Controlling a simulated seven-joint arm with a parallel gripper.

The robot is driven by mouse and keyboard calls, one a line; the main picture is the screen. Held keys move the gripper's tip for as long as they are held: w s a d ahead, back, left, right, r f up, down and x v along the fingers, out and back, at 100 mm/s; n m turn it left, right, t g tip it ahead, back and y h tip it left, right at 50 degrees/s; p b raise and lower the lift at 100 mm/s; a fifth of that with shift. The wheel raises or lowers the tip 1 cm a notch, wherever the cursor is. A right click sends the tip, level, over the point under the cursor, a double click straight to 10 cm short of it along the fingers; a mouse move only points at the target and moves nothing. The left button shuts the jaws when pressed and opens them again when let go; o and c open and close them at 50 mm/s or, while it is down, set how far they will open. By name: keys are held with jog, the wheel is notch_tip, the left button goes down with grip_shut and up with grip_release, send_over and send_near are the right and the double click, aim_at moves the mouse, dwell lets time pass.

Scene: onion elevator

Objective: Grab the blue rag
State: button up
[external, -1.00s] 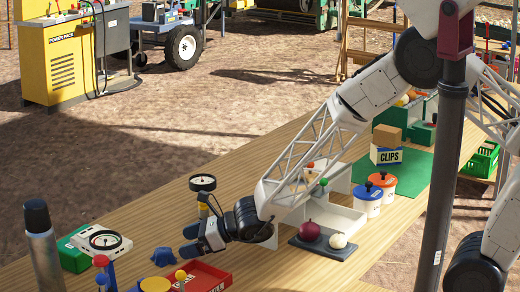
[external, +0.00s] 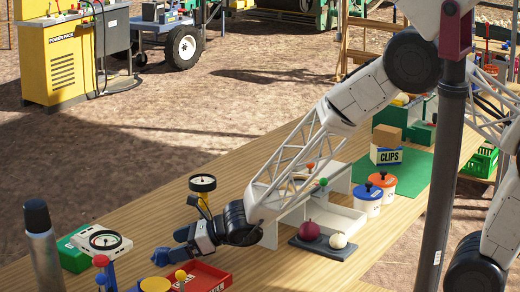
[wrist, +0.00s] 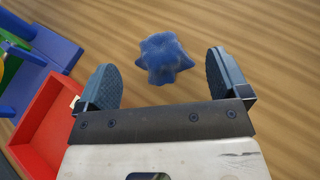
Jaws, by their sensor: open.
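The blue rag (wrist: 164,58) is a small crumpled heap on the wooden table. In the wrist view it lies just ahead of my gripper (wrist: 172,82), roughly centred between the two spread fingers and slightly beyond their tips. My gripper is open and empty. In the external view my gripper (external: 180,243) is low over the table, and the rag (external: 161,256) shows at its left, partly hidden by the fingers.
A red tray (external: 208,278) sits close beside my gripper; it also shows in the wrist view (wrist: 48,125), left of the left finger. A gauge on a stand (external: 203,184) is behind. Bare wood lies beyond the rag.

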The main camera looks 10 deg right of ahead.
aim_at(165, 250)
jog(key=shift+x, duration=2.45)
jog(key=c, duration=1)
